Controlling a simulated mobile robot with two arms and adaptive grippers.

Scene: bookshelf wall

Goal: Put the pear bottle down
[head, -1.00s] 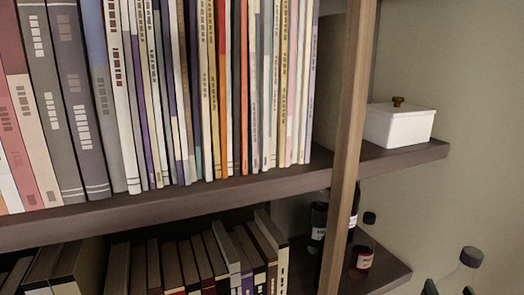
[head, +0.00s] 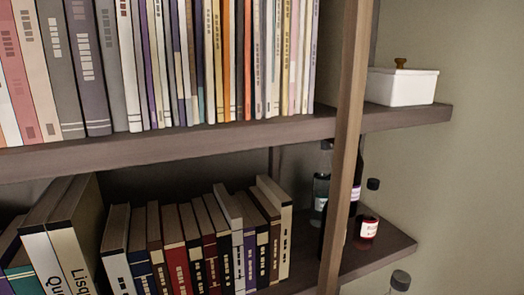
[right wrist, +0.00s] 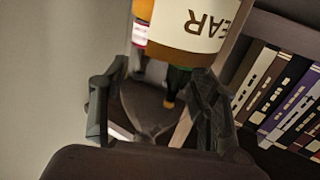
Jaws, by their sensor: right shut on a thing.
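The pear bottle (right wrist: 190,30) is at the top of the right wrist view. It is orange-brown with a white label whose letters "EAR" appear upside down. My right gripper (right wrist: 160,85) is shut on it, with one dark finger on each side; the exact contact is hard to see. In the head view a dark grey bottle cap (head: 400,280) shows at the bottom edge, right of the lower shelf board and apart from it; it looks like the top of the held bottle, whose body is out of frame. My left gripper is not in view.
The lower shelf (head: 385,250) holds books, a red bottle (head: 368,228) with a white label and dark bottles (head: 322,185) partly behind a wooden upright (head: 345,150). Bare board shows at its right front. Above stands a white lidded box (head: 402,86).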

